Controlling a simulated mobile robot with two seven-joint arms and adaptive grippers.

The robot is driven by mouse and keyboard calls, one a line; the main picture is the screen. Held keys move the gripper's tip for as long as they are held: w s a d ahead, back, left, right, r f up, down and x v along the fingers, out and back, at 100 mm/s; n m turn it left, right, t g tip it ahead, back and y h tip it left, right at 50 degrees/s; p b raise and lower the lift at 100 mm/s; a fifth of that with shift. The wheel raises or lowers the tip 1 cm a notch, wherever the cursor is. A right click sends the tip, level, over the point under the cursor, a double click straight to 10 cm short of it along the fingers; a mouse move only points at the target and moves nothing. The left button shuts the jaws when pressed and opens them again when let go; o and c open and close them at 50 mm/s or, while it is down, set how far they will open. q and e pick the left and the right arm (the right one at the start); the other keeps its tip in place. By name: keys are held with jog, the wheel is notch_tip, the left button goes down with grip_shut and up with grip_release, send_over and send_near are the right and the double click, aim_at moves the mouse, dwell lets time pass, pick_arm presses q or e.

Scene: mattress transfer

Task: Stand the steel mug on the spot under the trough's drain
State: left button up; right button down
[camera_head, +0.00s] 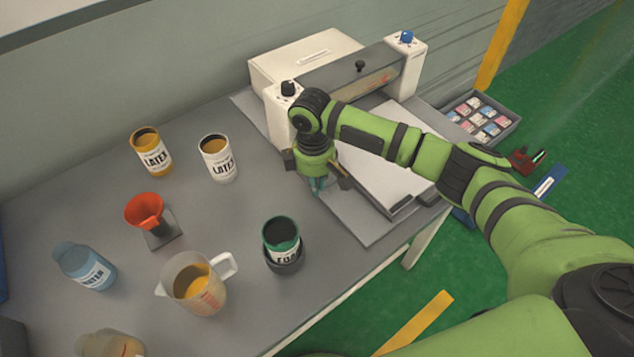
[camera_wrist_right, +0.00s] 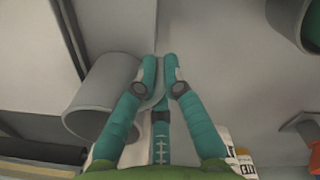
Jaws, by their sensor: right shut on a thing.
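The grey steel mug (camera_wrist_right: 108,88) shows in the right wrist view, left of my right gripper's teal fingers (camera_wrist_right: 160,72). The fingers are shut on its handle. In the head view my right gripper (camera_head: 318,186) points down at the front left of the white-ended machine (camera_head: 350,78), and the mug is hidden there. I cannot tell whether the mug touches the table. The trough, its drain and the spot under it cannot be made out for certain. My left gripper is not in view.
The table (camera_head: 90,205) holds a yellow can (camera_head: 151,152), white can (camera_head: 218,158), red funnel (camera_head: 146,212), blue bottle (camera_head: 85,266), measuring jug (camera_head: 195,285) and dark green can (camera_head: 282,240). White sheets (camera_head: 385,165) lie right of my gripper. A sectioned tray (camera_head: 482,117) is beyond.

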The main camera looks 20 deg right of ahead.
jog(key=shift+f, duration=0.2)
jog(key=c, duration=1.3)
grip_release()
jog(key=shift+o, duration=0.2)
notch_tip(320, 180, up, 12)
jog(key=shift+a, duration=0.3)
